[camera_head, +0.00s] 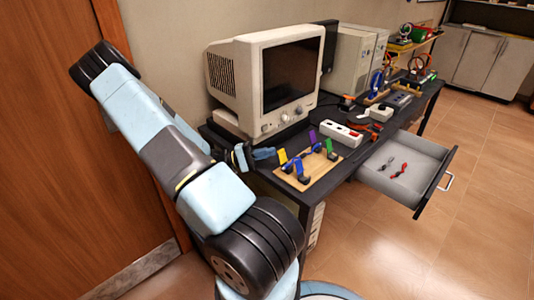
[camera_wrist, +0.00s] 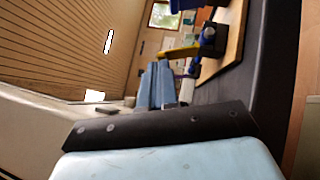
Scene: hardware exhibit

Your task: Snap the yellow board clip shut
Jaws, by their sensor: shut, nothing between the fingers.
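The yellow board clip (camera_head: 283,157) stands raised on the left side of a small wooden board (camera_head: 325,165) in the head view. It also shows in the wrist view as a yellow bar (camera_wrist: 178,53) just beyond my fingertips. My gripper (camera_head: 265,153) is beside the board on its left, close to the yellow clip. Its pale blue fingers (camera_wrist: 156,72) are together and hold nothing. I cannot tell whether the fingertips touch the clip.
Blue (camera_head: 299,167), purple (camera_head: 312,137) and green (camera_head: 329,145) clips share the board. A beige monitor (camera_head: 235,72) stands behind my gripper. A white power strip (camera_head: 341,133) lies right of the board. An open drawer (camera_head: 432,152) juts out at the right.

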